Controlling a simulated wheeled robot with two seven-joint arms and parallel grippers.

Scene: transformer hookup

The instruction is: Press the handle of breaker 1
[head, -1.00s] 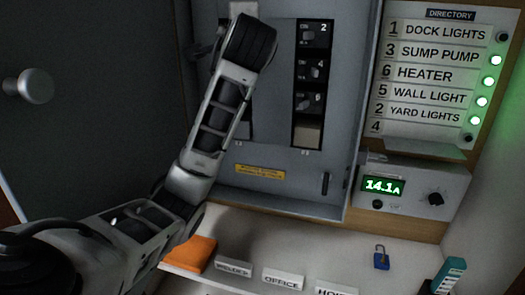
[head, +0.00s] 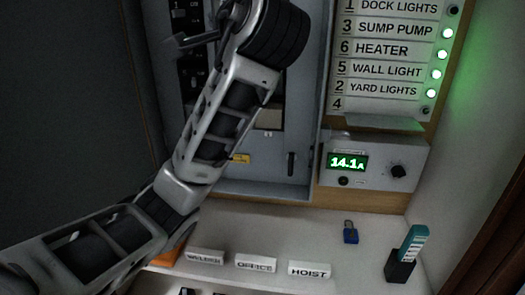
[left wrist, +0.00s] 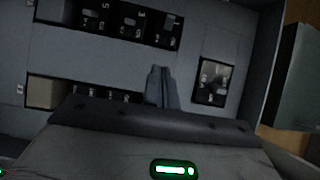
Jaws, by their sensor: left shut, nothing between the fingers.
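Breaker 1 (left wrist: 168,31) is in the row with breakers 3 and 5 at the top of the left wrist view. Its handle is too dark to read. My left gripper (left wrist: 159,72) is shut and empty, its fingertips just below breaker 1 in that view. I cannot tell whether they touch anything. In the head view my left gripper (head: 190,40) is in front of the left breaker column (head: 190,75), and my arm hides much of the right column. My right gripper is not in view.
A separate breaker (left wrist: 214,82) is right of my fingers in the wrist view. The directory (head: 388,55) has unlit lamps for 1 and 4. A meter box (head: 375,170) reads 14.1A. A blue padlock (head: 350,234) and a teal item in a black holder (head: 403,262) are on the shelf.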

